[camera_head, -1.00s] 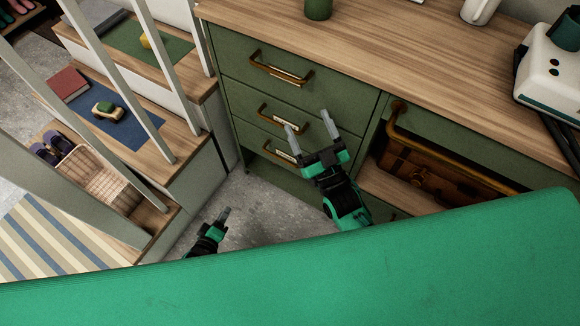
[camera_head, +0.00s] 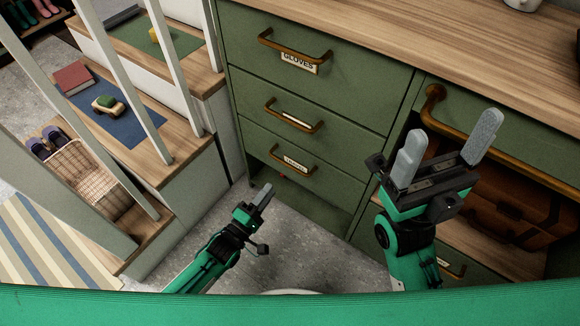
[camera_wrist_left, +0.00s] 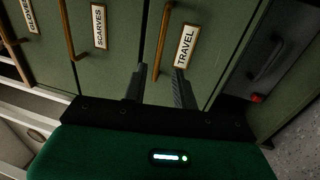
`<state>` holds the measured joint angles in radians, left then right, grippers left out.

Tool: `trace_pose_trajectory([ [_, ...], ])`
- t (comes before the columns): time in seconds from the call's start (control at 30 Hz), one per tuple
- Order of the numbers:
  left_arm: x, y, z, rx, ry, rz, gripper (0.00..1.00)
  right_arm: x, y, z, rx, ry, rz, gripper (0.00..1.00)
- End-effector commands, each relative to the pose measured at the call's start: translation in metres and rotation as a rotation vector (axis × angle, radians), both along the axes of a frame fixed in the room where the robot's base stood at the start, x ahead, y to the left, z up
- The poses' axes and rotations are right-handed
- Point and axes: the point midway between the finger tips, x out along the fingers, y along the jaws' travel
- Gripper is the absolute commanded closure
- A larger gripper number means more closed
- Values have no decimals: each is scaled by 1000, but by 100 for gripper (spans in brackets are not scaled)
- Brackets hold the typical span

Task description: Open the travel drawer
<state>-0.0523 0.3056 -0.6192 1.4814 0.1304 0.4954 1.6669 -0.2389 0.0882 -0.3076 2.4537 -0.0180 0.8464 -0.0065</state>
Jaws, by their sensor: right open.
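The travel drawer (camera_head: 318,176) is the lowest of the stacked green drawers and looks shut. Its brass handle (camera_wrist_left: 163,42) and white TRAVEL label (camera_wrist_left: 186,45) show clearly in the left wrist view. My left gripper (camera_head: 265,193) is below and left of that drawer in the head view. In the left wrist view its two fingers (camera_wrist_left: 160,84) are apart, with the handle's near end between them in the picture; I cannot tell whether they touch it. My right gripper (camera_head: 450,128) is open and empty, in front of the cabinet's right part.
The gloves drawer (camera_head: 345,80) and scarves drawer (camera_head: 345,135) are above, both shut. A brown case (camera_head: 495,208) sits in the open compartment at right. White railing posts (camera_head: 182,65) and a wooden bench step (camera_head: 185,140) stand left. Grey floor (camera_head: 305,230) is clear below.

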Motion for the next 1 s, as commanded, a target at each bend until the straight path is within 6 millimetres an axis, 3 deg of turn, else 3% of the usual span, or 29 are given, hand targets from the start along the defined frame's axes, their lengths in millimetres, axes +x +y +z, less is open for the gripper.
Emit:
trace_pose_trajectory([
  [0.3, 55, -40, 11, -2, -4, 1, 72, -4, -1, 1, 6, -55, 0, 24],
  [0.5, 79, -57, 17, -1, -2, 1, 72, -5, -1, 4, 9, -80, 0, 24],
  [0.97, 88, -64, 20, 1, 0, 1, 72, -7, -1, 8, 11, -96, 1, 24],
  [1.0, 88, -64, 20, 1, 0, 1, 80, -8, -1, 9, 12, -98, 1, 24],
])
